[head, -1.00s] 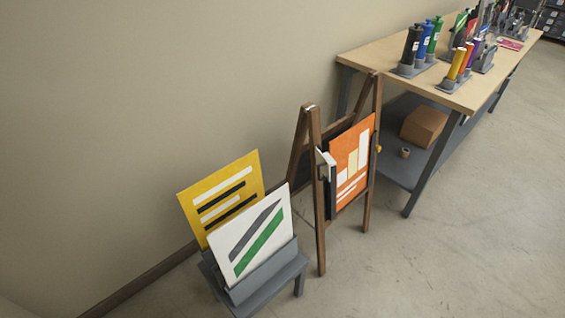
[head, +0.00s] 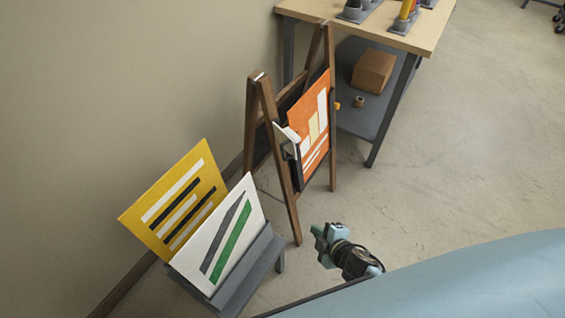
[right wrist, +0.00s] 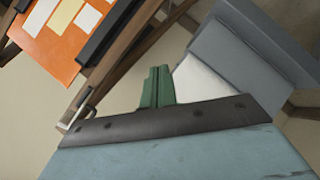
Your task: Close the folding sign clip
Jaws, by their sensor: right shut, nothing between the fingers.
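The folding sign (head: 262,135) is a wooden A-frame standing by the wall. An orange poster (head: 312,112) with white and cream blocks sits on its front. The clip (head: 287,140) is a white and dark piece at the poster's left edge; whether it is fully open I cannot tell. My right gripper (head: 318,238) is in front of the sign, low and apart from it. Its green fingers (right wrist: 157,87) are together and empty in the right wrist view, where the orange poster (right wrist: 62,30) shows upper left. My left gripper is not in view.
A grey rack (head: 250,272) holding a yellow board (head: 175,195) and a white board (head: 222,235) stands left of my gripper. A workbench (head: 425,28) stands behind the sign, with a brown box (head: 373,70) on its lower shelf.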

